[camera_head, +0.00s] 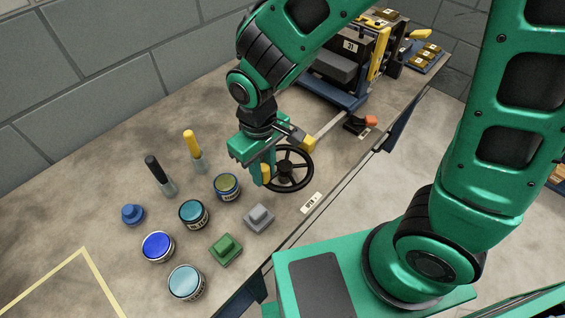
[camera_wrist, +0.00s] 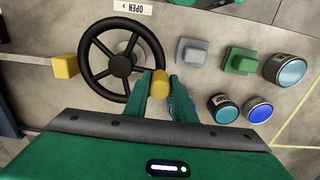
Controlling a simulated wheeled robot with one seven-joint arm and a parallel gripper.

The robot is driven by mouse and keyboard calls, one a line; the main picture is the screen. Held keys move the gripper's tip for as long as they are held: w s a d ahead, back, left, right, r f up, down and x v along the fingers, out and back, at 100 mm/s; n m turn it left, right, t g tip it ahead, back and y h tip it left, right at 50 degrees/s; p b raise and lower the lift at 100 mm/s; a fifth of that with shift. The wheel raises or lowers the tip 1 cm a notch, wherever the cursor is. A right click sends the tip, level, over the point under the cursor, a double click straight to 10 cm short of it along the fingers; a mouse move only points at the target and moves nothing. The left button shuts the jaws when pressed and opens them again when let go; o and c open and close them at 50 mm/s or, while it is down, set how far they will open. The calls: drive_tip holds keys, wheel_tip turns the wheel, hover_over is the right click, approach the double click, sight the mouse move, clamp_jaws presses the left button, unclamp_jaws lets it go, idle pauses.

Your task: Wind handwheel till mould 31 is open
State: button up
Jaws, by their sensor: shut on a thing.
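The black handwheel (camera_head: 305,167) has several spokes and stands at the bench's front edge; it also shows in the wrist view (camera_wrist: 99,43). My gripper (camera_wrist: 160,90) is shut on the wheel's yellow handle knob (camera_wrist: 160,80), a finger on each side. In the head view the knob is at the wheel's left side (camera_head: 267,173). A bar with a yellow block (camera_head: 309,142) runs from near the wheel towards the mould press. The mould marked 31 (camera_head: 350,46) sits in the press at the back, partly behind my arm; I cannot tell how wide its gap is.
An OPEN label (camera_head: 312,202) lies beside the wheel. Left of it are several paint tins (camera_head: 186,283), a grey block (camera_head: 259,217), a green block (camera_head: 226,249) and two brush-like tools (camera_head: 160,176). A black item with an orange end (camera_head: 360,124) lies near the bar.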

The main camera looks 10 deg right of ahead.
drive_tip(key=shift+s+a, duration=0.2)
drive_tip(key=shift+a, duration=0.05)
